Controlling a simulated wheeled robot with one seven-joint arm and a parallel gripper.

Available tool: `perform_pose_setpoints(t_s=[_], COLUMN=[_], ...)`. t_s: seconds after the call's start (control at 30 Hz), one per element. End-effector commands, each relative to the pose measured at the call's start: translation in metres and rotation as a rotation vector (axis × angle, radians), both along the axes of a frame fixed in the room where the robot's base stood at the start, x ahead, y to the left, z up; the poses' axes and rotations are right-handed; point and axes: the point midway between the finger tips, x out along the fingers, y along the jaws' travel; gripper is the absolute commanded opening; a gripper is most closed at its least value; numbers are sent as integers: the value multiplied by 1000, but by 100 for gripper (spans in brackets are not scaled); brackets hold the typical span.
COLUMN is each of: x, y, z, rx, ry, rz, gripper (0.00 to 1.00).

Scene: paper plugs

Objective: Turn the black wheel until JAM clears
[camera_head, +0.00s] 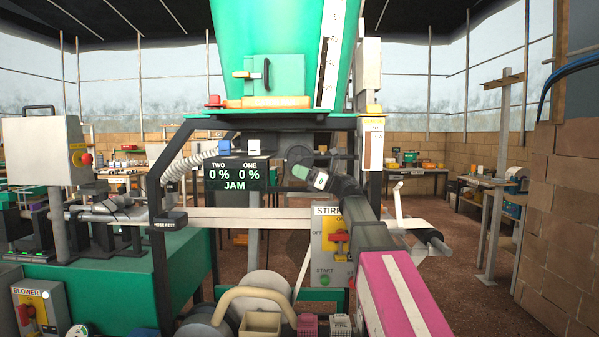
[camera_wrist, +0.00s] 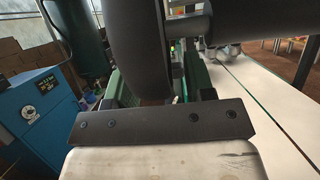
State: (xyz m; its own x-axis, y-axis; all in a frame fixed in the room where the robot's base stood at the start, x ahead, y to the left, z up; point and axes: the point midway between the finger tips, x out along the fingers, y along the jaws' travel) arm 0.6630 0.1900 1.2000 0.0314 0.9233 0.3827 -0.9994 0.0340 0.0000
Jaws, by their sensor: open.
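The black wheel (camera_head: 298,154) is under the green hopper, beside the display. My gripper and arm partly cover it in the head view. In the wrist view a thick black curved rim (camera_wrist: 143,50), which looks like the wheel, stands close in front of my gripper, with a dark round bar to its right. My gripper (camera_head: 302,174) is open, at the wheel's lower front; I cannot tell whether it touches the rim. The display (camera_head: 236,174) reads TWO 0 %, ONE 0 % and JAM in green.
The green hopper (camera_head: 275,50) hangs above on a dark frame. A pale rail (camera_head: 255,220) crosses below the display. The STIRRER switch box (camera_head: 333,245) stands close to my arm. A BLOWER box (camera_head: 38,310) is at lower left.

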Motion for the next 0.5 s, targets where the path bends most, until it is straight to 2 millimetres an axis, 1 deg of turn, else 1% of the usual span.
perform_pose_setpoints(t_s=[0.03, 0.07, 0.1, 0.17, 0.2, 0.37, 0.5], x=[0, 0, 0, 0, 0, 0, 0], y=[0, 0, 0, 0, 0, -1, -4], z=[0, 0, 0, 0, 0, 0, 1], rx=[0, 0, 0, 0, 0, -12, -81], ry=[0, 0, 0, 0, 0, -1, 0], rz=[0, 0, 0, 0, 0, 0, 0], gripper=[49, 39, 26, 7, 0, 0, 0])
